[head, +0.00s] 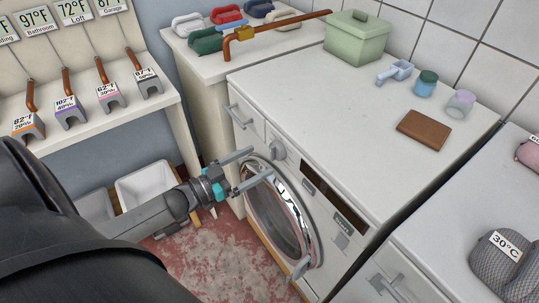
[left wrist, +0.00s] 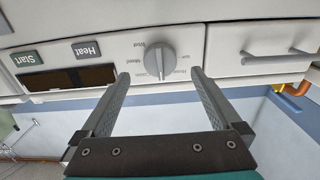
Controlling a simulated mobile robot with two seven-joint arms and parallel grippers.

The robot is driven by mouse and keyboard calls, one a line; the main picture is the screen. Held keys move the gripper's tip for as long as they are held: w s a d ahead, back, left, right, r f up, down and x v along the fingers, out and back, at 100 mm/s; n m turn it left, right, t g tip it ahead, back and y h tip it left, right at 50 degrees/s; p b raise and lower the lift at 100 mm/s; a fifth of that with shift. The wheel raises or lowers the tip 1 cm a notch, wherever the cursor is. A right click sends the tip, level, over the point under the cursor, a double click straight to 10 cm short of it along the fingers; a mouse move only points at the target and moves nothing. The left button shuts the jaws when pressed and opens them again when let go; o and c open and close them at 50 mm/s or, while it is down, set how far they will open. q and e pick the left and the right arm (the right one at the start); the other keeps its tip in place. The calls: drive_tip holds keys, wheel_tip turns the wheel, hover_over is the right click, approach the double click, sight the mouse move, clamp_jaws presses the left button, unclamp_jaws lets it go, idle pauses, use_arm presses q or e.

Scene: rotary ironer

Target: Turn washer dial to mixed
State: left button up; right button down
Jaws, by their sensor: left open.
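The washer (head: 310,130) is a white front loader with a round glass door (head: 275,215). Its grey dial (head: 278,150) sits on the front panel near the top left, above the door. In the left wrist view the dial (left wrist: 160,60) shows upside down with small labels around it, among them what looks like "Mixed" and "Wool". My left gripper (head: 261,163) is open and empty in front of the panel. In the left wrist view its two fingers (left wrist: 160,78) point at the dial, one to each side, and seem short of it. My right gripper is not in view.
A drawer with a handle (left wrist: 277,56) is beside the dial. Start (left wrist: 25,59) and Heat (left wrist: 86,49) buttons and a dark display (head: 322,187) are on the panel. A green box (head: 355,42), jars and a brown block (head: 424,130) stand on top.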

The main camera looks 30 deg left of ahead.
sight(276, 152)
use_arm(q)
drive_tip(key=shift+x, duration=2.55)
drive_tip(key=c, duration=1.4)
